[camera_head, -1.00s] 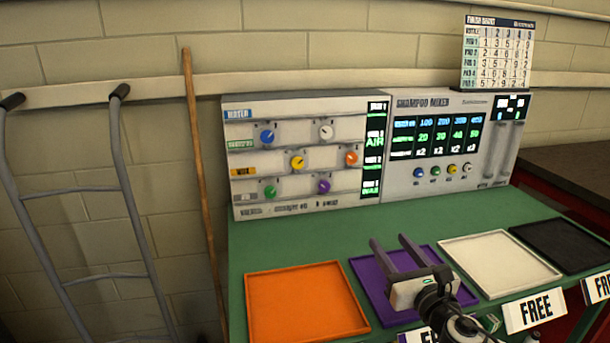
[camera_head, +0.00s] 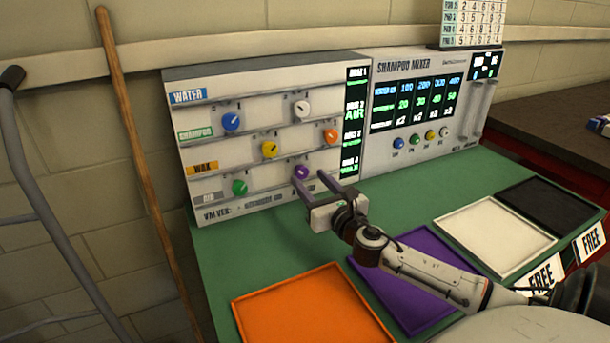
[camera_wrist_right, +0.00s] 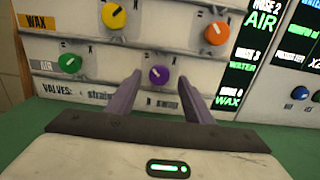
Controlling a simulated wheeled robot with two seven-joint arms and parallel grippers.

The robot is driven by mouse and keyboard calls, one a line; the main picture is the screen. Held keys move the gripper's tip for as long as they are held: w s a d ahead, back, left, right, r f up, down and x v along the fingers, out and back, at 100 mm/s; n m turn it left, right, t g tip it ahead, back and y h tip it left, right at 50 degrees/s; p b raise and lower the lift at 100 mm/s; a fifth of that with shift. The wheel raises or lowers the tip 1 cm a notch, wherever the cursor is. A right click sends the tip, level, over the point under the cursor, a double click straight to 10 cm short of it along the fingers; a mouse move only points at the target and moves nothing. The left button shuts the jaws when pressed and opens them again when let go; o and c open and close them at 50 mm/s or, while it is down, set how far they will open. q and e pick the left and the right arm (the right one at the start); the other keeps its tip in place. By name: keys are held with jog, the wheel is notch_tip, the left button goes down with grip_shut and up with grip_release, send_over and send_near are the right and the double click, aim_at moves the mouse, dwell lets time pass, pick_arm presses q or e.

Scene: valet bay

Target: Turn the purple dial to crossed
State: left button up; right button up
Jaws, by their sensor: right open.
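The purple dial (camera_head: 301,172) is on the lower right of the white valve panel (camera_head: 265,185). In the right wrist view the purple dial (camera_wrist_right: 158,75) shows between and a little beyond the fingertips, with a pale pointer mark on its face. My right gripper (camera_head: 316,182) is open in front of the dial, its two purple fingers pointing at the panel on either side of it. In the right wrist view the gripper (camera_wrist_right: 160,82) holds nothing. I cannot tell whether a finger touches the dial. My left gripper is not in view.
Other dials are close by: green (camera_head: 239,187), yellow (camera_head: 269,149), orange (camera_head: 330,136), blue (camera_head: 231,121) and white (camera_head: 301,108). The shampoo mixer (camera_head: 420,100) stands to the right. Orange (camera_head: 245,309), purple (camera_head: 450,251) and white (camera_head: 447,222) trays lie on the green counter (camera_head: 260,250).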

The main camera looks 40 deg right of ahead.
aim_at(303, 173)
jog(key=shift+x, duration=1.15)
jog(key=shift+w+d, duration=0.1)
jog(key=shift+w, duration=0.45)
jog(key=c, duration=1)
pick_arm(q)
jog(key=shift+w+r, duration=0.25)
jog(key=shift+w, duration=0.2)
